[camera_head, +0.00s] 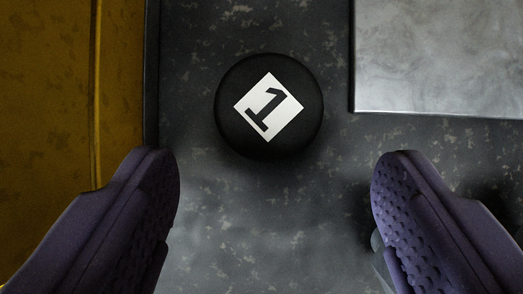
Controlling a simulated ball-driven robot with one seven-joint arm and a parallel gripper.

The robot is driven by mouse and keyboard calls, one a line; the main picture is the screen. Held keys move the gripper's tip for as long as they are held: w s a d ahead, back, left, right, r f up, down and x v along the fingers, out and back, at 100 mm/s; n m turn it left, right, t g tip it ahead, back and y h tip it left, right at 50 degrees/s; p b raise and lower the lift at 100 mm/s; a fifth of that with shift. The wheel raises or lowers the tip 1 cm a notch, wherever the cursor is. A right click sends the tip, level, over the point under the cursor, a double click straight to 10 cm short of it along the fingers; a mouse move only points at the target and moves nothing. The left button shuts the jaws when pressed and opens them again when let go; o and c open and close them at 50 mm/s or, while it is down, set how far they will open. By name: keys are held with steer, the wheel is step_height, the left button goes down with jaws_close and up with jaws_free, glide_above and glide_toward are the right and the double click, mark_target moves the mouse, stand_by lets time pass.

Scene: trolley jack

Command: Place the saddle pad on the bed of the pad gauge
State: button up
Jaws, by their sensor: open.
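A round black pad, which looks like the saddle pad (230,108), lies on the dark mottled surface in the upper middle of the view. A white diamond with a black "1" is on its top. My gripper (276,170) is open, its two purple fingers wide apart at the lower left and lower right. The pad is beyond the fingertips, near the middle of the gap, and nothing is between the fingers. I cannot identify the pad gauge or its bed for sure in this view.
A pale grey metal plate or block (440,60) fills the upper right corner. A yellow-brown worn panel (50,90) runs along the left, with a dark raised edge (151,70) beside it. The dark surface (275,230) between the fingers is clear.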

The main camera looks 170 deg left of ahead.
mark_target(268, 113)
steer(key=b+x, duration=0.3)
steer(key=x, duration=0.4)
steer(key=shift+s+a, duration=0.1)
steer(key=shift+a, duration=0.05)
steer(key=shift+r, duration=0.25)
steer(key=c, duration=0.9)
